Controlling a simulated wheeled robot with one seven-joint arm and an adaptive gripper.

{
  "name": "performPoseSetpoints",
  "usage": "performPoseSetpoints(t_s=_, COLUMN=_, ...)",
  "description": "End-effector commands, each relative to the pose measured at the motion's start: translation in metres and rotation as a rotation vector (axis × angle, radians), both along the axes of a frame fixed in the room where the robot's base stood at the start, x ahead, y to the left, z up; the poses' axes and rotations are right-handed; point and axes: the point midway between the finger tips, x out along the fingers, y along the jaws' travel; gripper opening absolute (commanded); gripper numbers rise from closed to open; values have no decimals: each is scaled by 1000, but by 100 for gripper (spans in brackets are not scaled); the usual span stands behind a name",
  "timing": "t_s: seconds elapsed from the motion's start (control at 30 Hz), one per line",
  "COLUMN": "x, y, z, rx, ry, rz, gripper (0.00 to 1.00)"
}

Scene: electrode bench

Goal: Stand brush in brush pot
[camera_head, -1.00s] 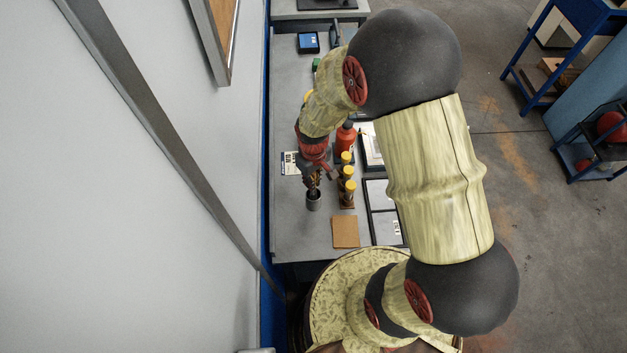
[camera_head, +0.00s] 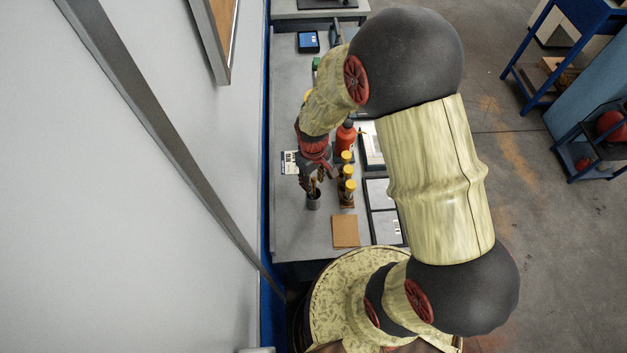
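The brush pot (camera_head: 313,203) is a small grey cylinder standing upright on the bench near its left side. My gripper (camera_head: 314,183) is right above the pot, dark, pointing down towards it. Thin brownish pieces show between and below the fingers at the pot's mouth; the brush appears to be among them, but it is too small to make out clearly. The fingers look somewhat apart, but I cannot tell whether they touch the brush. My fingers partly hide the pot's mouth.
Several yellow-capped containers (camera_head: 348,186) stand in a row just right of the pot. A red-orange bottle (camera_head: 346,138) stands behind them. A brown square pad (camera_head: 345,231) lies nearer me, with dark-framed panels (camera_head: 383,226) to its right. A wall rises close on the left.

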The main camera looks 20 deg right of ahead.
Motion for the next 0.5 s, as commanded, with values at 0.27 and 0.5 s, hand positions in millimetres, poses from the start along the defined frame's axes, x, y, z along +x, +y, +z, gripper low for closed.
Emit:
performPoseSetpoints(t_s=0.27, x=2, y=0, z=46, rx=0, ry=-6, rz=0, gripper=31)
performPoseSetpoints(t_s=0.5, x=1, y=0, z=92, rx=0, ry=-4, rz=0, gripper=31)
